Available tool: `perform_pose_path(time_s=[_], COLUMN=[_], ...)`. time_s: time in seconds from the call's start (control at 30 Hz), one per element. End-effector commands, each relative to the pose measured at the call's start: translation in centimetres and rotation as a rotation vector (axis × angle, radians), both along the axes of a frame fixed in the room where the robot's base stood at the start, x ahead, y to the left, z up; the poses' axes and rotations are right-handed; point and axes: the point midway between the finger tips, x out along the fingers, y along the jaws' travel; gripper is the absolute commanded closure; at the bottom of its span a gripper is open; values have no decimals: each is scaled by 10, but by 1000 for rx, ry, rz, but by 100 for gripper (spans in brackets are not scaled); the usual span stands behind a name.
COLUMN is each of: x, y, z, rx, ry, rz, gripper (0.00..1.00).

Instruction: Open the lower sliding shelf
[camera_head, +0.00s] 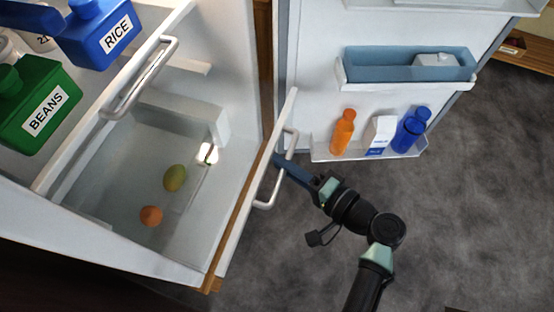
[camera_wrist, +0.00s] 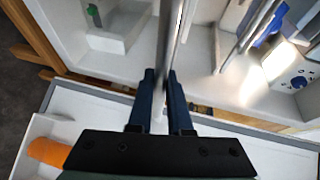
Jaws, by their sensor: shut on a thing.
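The lower sliding shelf (camera_head: 235,235) has a white front panel with a pale bar handle (camera_head: 263,204), low in the open fridge. Its front panel stands along the fridge's wooden front edge; I cannot tell whether there is a gap. My gripper (camera_head: 280,160) reaches the handle from the right, near its upper part. In the wrist view, the two dark fingers (camera_wrist: 160,88) are shut on the grey handle bar (camera_wrist: 172,45), which runs between them. The fingertips are partly hidden behind the handle in the head view.
The upper shelf's handle (camera_head: 142,78) is at the upper left, near blue RICE (camera_head: 98,35) and green BEANS (camera_head: 38,105) containers. A green fruit (camera_head: 175,178) and an orange one (camera_head: 151,216) lie inside below. The open door (camera_head: 310,65) stands right; grey floor is clear beyond.

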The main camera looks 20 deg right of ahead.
Motion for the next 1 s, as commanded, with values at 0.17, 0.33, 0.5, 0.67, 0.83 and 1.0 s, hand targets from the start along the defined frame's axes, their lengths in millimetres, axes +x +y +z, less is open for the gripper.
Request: perform_pose_path(time_s=[0.17,0.33,0.5,0.67,0.83,1.0], x=[-1,-1,0,0,0,-3], y=[-1,0,0,0,0,-3], z=[-1,-1,0,0,0,1], rx=[0,0,0,0,0,0], ry=[2,2,2,1,0,0], rz=[1,1,1,1,0,-1], gripper=[100,81,53,53,53,53])
